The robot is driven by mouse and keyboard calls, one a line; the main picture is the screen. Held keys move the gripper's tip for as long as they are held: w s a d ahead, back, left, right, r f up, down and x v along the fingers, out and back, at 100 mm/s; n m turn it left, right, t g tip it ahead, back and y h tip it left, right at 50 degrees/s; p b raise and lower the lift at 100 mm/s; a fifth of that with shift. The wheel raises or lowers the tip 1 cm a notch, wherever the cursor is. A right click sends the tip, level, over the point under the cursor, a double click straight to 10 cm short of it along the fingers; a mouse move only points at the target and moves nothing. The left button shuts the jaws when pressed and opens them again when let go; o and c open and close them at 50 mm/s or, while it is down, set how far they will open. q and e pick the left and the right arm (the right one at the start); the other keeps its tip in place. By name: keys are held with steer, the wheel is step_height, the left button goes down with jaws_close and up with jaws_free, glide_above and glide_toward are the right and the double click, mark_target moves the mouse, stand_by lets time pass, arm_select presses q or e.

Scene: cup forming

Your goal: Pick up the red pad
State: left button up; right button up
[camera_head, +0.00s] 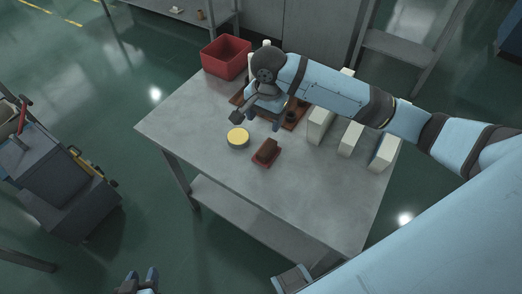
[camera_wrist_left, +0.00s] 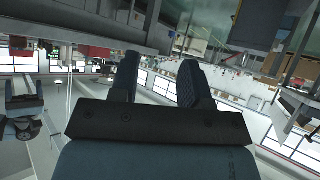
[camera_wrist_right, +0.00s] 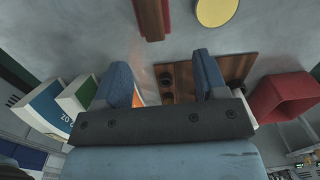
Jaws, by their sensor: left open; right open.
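The red pad (camera_head: 259,162) lies flat on the table with a dark brown block (camera_head: 267,149) resting on it. In the right wrist view, part of the pad (camera_wrist_right: 168,14) and the block (camera_wrist_right: 149,18) show at the top edge. My right gripper (camera_head: 264,115) is open and empty, above the table and beyond the pad as seen from the head. Its fingers also show in the right wrist view (camera_wrist_right: 165,80), pointing towards the tabletop. My left gripper (camera_head: 141,278) is open and empty, away from the table at the bottom of the head view.
A yellow-topped round tin (camera_head: 238,137) stands left of the pad. A brown wooden board (camera_wrist_right: 238,68) with dark items lies near my right gripper. A red bin (camera_head: 225,58) stands at the far corner, and white boxes (camera_head: 350,139) stand to the right. The table's front is clear.

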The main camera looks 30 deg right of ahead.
mark_target(267, 147)
steer(key=shift+m, duration=0.3)
steer(key=f, duration=0.2)
steer(key=f+b, duration=0.1)
steer(key=f, duration=0.2)
steer(key=d+f, duration=0.1)
steer(key=f, duration=0.2)
steer(key=shift+b, duration=0.35)
steer(key=f, duration=0.3)
steer(key=f+b, duration=0.1)
steer(key=shift+s+a+f, duration=0.15)
steer(key=shift+s+f, duration=0.05)
steer(key=shift+s, duration=0.1)
steer(key=shift+f, duration=0.3)
steer(key=c, duration=0.9)
arm_select(q)
steer(key=shift+w+f, duration=0.1)
steer(key=shift+f, duration=0.6)
arm_select(e)
steer(key=shift+c, duration=0.6)
steer(key=shift+r, duration=0.1)
